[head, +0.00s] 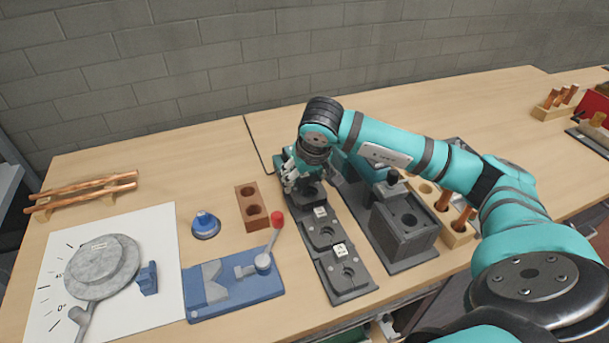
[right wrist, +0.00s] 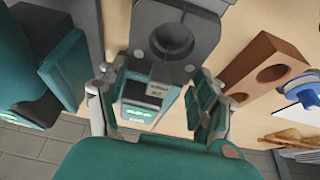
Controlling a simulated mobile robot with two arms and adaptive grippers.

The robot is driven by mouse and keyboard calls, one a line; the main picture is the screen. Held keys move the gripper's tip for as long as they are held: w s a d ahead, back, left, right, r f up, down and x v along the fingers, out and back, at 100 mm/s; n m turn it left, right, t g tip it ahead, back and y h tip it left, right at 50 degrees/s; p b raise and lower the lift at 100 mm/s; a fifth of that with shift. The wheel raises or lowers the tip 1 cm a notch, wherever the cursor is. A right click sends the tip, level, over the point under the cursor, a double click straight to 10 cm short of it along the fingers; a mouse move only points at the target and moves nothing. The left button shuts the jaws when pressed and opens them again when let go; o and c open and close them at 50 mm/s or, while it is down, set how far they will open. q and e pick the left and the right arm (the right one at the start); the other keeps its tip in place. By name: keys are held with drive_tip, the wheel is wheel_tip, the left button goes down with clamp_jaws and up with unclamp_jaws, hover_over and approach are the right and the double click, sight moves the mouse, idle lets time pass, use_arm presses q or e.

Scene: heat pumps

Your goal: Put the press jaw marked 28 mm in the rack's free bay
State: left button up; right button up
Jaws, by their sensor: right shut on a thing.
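The rack (head: 354,295) is a long dark strip on the table, running away from me. Two dark press jaws with round recesses, a middle one (head: 324,232) and a near one (head: 349,272), lie along it; small white tags show there, too small to read. My right gripper (head: 298,178) is at the rack's far end, shut on a dark jaw (head: 311,193). In the right wrist view its fingers (right wrist: 158,108) flank a labelled part, with a dark jaw piece (right wrist: 172,38) above; I cannot read 28 mm. I cannot tell whether the jaw is lifted or seated. My left gripper is not in view.
A dark block fixture (head: 405,238) and a wooden holder with copper pieces (head: 455,232) stand right of the rack.

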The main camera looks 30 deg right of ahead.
drive_tip(key=shift+f+b, duration=1.2)
idle(0.3)
drive_tip(key=o, duration=1.7)
drive_tip(key=shift+o, duration=0.3)
